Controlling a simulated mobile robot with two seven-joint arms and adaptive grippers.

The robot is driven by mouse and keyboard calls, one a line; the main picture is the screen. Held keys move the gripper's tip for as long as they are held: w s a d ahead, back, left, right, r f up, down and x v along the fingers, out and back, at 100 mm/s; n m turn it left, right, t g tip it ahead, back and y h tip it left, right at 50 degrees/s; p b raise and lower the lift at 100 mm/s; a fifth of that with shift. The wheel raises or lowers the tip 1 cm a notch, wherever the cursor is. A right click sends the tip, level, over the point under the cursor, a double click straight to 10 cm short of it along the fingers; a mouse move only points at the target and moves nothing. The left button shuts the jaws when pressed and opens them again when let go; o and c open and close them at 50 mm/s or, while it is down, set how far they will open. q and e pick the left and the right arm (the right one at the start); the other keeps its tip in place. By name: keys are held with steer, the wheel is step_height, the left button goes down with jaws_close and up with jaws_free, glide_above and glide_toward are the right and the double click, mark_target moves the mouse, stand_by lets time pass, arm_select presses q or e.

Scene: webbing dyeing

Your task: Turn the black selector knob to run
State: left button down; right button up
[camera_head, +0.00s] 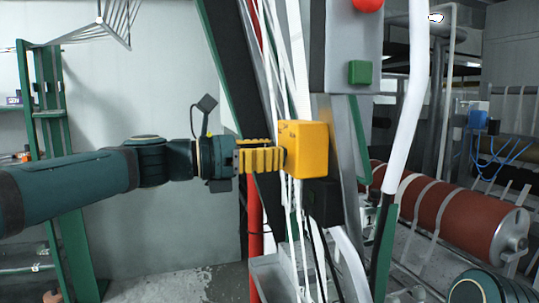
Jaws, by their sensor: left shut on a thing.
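A yellow switch box (306,150) is mounted on the machine frame in the middle of the view. My left gripper (279,158) reaches in level from the left, its yellow fingers against the left side of the box. It is shut on the black selector knob there. The fingers hide nearly all of the knob, so its pointer and any run marking cannot be seen. My right gripper is out of view; only part of my right arm shows at the lower right corner.
White webbing straps (294,60) run down close behind the fingers. A grey panel (340,45) with a green button (360,72) and a red button (367,4) is above the box. A black box (322,202) is below it. A red roller (450,213) lies at right.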

arm_select(q)
steer(key=m+b, duration=0.2)
steer(key=m, duration=0.2)
steer(key=shift+f, duration=0.1)
steer(key=shift+m+b, duration=1.2)
steer(key=shift+m, duration=1)
steer(key=c, duration=0.6)
jaws_free()
steer(key=shift+a, duration=0.1)
steer(key=v, duration=1.2)
